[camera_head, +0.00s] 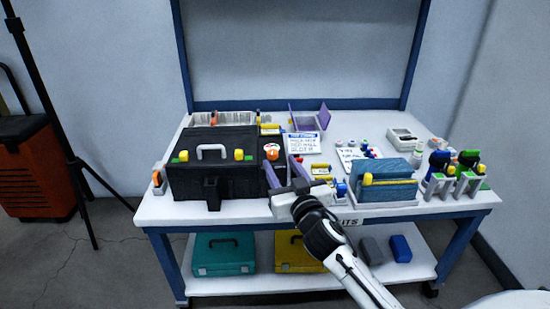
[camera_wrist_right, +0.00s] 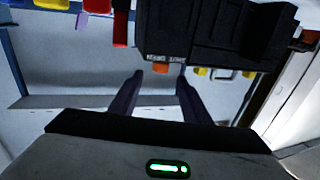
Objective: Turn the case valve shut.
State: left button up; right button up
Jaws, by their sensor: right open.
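The black case (camera_head: 212,165) stands at the left of the table, with a pale handle and yellow latches on its front. An orange and white round part (camera_head: 271,151), probably the case valve, shows at its right end. My right gripper (camera_head: 281,169) is open, close to the case's right end, with its fingers pointing toward that part. In the right wrist view the black case (camera_wrist_right: 205,32) looks upside down. An orange tab (camera_wrist_right: 160,68) by a small label lies between and just beyond the open fingertips (camera_wrist_right: 160,77); I cannot tell if they touch it. My left gripper is not in view.
A blue box (camera_head: 382,192) stands right of my right arm. A purple open holder (camera_head: 308,117) and a white sign (camera_head: 302,143) stand behind the gripper. A grey device (camera_head: 404,139) and several bottles in racks (camera_head: 452,185) fill the right. A teal case (camera_head: 223,255) sits on the lower shelf.

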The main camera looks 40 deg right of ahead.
aim_at(274, 155)
jog(key=x, duration=0.4)
jog(key=shift+w+b, duration=0.15)
jog(key=shift+b, duration=0.15)
jog(key=shift+w+d, duration=0.2)
jog(key=shift+w, duration=0.35)
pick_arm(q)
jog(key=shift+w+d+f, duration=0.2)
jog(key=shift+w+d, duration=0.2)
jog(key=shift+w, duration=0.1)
